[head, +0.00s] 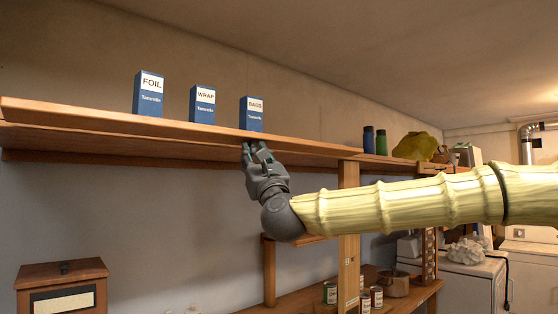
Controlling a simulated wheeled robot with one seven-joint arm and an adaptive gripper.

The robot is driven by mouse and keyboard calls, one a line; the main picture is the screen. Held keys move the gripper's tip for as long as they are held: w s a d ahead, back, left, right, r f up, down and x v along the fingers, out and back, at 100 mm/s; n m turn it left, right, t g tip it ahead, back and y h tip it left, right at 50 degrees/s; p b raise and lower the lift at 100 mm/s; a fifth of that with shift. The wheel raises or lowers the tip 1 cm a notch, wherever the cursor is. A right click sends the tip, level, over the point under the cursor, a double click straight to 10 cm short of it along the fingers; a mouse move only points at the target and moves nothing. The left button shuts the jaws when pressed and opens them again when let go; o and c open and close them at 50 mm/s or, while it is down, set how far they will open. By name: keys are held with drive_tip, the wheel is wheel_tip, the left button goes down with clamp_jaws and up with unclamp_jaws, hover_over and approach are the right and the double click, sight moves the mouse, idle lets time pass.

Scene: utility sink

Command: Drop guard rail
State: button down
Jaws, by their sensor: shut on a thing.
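A long wooden guard rail (120,122) runs along the front edge of the high shelf in the head view. It is level with the base of the blue boxes. My gripper (256,150) is at the rail's lower edge, below the BAGS box, and is shut on the rail. The exact contact of the fingertips is small and hard to make out. Three blue boxes stand upright on the shelf behind the rail: the FOIL box (148,93), the WRAP box (202,104) and the BAGS box (251,114).
Cans (330,292) and a pot (393,283) are on a lower shelf. A wooden box (62,286) is at lower left.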

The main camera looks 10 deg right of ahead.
drive_tip(key=shift+r, duration=0.1)
drive_tip(key=c, duration=1.1)
unclamp_jaws()
drive_tip(key=shift+c, duration=0.2)
drive_tip(key=shift+d, duration=0.1)
drive_tip(key=v, duration=1.2)
